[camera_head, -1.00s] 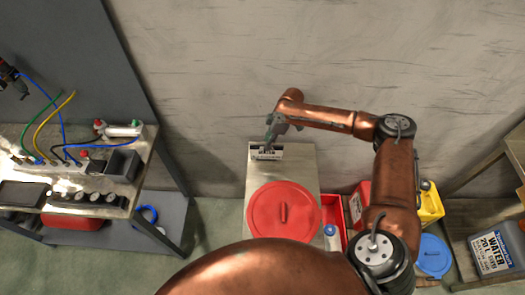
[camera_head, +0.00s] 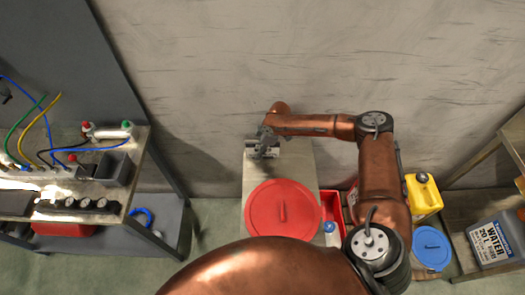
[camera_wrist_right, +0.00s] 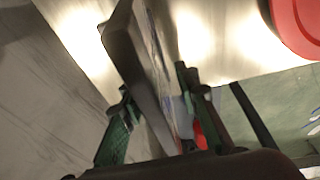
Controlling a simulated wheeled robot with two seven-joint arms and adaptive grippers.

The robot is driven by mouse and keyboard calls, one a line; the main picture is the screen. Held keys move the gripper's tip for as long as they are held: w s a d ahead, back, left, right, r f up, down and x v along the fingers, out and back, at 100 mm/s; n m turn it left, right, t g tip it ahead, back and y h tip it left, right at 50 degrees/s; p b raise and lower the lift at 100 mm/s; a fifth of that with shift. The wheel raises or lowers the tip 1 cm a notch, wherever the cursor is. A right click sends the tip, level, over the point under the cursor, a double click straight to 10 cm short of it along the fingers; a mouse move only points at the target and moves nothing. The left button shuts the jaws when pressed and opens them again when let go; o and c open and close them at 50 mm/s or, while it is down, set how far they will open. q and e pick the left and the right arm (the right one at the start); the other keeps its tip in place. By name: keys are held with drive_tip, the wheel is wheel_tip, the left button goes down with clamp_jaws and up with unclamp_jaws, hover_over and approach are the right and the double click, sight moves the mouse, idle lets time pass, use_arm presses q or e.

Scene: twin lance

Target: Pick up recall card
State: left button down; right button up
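The recall card appears to be the small black-and-white card (camera_head: 250,152) at the far end of the metal table; my right gripper covers much of it in the head view. My right gripper (camera_head: 264,143) is down at the card. In the right wrist view, a dark-edged flat plate, apparently the card (camera_wrist_right: 143,65), stands tilted between the two green-and-black fingers (camera_wrist_right: 157,88). The left finger is close against its edge. Whether both fingers press on it is unclear. My left gripper is not in view.
A round red lid (camera_head: 283,210) lies on the metal table (camera_head: 300,165), nearer than the card. A red bin (camera_head: 330,207) is right of the table, with a yellow container (camera_head: 424,195) beyond. A bench with wires (camera_head: 75,200) is at left. The wall is close behind the table.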

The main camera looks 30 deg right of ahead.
drive_tip(key=shift+f, duration=0.1)
idle(0.4)
drive_tip(key=shift+f, duration=0.1)
idle(0.3)
drive_tip(key=shift+c, duration=0.4)
clamp_jaws()
